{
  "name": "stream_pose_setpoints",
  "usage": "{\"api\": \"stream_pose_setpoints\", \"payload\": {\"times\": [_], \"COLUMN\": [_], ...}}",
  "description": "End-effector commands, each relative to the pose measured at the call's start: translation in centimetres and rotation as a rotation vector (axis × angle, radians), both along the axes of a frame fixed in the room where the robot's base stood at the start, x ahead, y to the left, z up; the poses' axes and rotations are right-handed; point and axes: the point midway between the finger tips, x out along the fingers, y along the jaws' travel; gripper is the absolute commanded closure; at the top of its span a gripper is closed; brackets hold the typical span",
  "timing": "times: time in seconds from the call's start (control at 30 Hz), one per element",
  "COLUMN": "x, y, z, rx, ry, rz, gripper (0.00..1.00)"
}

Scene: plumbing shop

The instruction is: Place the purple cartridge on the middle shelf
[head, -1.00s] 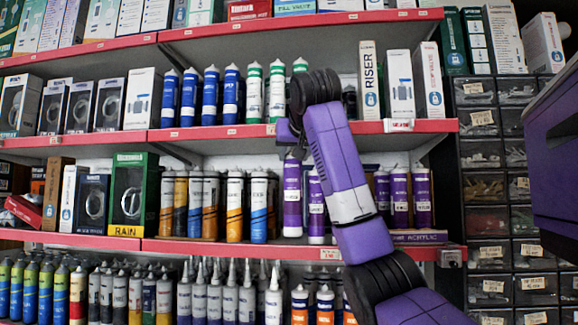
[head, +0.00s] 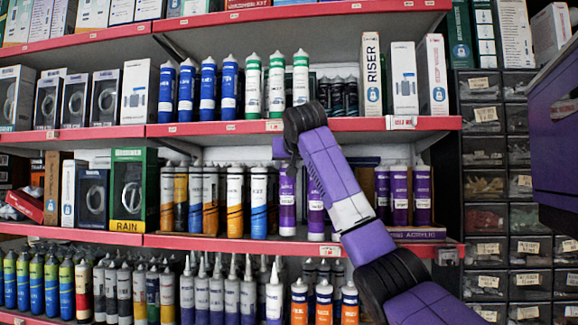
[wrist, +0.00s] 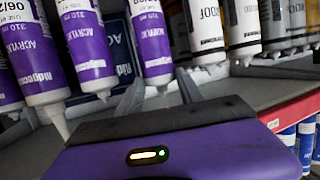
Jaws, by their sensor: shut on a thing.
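A purple cartridge (head: 287,205) with a white label is upright at the left end of the purple group, on or just above the shelf (head: 230,245); I cannot tell if its base touches. My gripper (wrist: 158,95) is shut on it near its nozzle end. The wrist view is upside down and shows this cartridge (wrist: 150,40) between the two grey fingers. My arm hides the gripper in the head view. Another purple cartridge (head: 316,212) stands just to its right, partly behind my arm.
White, orange and blue cartridges (head: 235,200) stand close on the left. More purple cartridges (head: 400,195) stand right of my arm, behind a purple acrylic strip (head: 415,233). The shelf above (head: 220,128) holds blue and green tubes. Drawers (head: 484,190) are at the right.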

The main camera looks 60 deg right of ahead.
Motion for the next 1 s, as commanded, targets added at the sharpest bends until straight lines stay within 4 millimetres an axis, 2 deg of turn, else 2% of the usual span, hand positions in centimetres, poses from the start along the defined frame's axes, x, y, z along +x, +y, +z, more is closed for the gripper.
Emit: {"api": "stream_pose_setpoints", "payload": {"times": [0.13, 0.57, 0.6, 0.67, 0.7, 1.0], "x": [-0.1, 0.0, 0.0, 0.0, 0.0, -0.1], "y": [0.0, 0.0, 0.0, 0.0, 0.0, 0.0], "z": [-0.8, -1.4, -1.4, -1.4, -1.4, -1.3], "rx": [-0.003, -0.003, 0.0, 0.0, 0.0, 0.0], "ry": [-0.001, -0.003, 0.0, 0.0, 0.0, 0.0], "rz": [0.0, 0.001, 0.0, 0.0, -0.001, -0.001], "gripper": [1.0, 1.0, 0.48, 0.36, 0.34, 0.34]}}
